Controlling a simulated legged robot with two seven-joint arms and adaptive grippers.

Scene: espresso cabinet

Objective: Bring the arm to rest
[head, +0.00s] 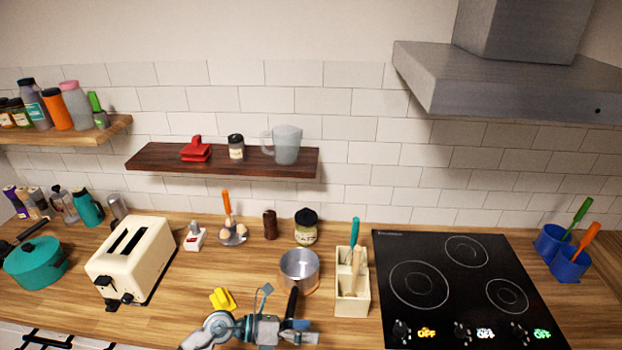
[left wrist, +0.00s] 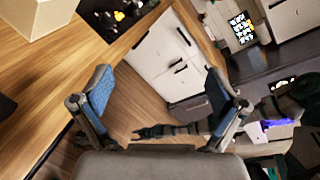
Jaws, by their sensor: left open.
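My left gripper (head: 283,318) is at the bottom middle of the head view, in front of the counter's near side. The left wrist view shows its two blue-padded fingers (left wrist: 157,92) spread wide, with nothing between them. In the head view it overlaps the end of the black handle of the saucepan (head: 299,260). I cannot tell its exact height there.
A yellow object (head: 222,299) lies just behind my left arm. A cream toaster (head: 132,254) and a teal pot (head: 36,263) stand left. A cream utensil holder (head: 350,303) and the black cooktop (head: 455,275) are right. Below the counter are white cabinet fronts (left wrist: 165,55).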

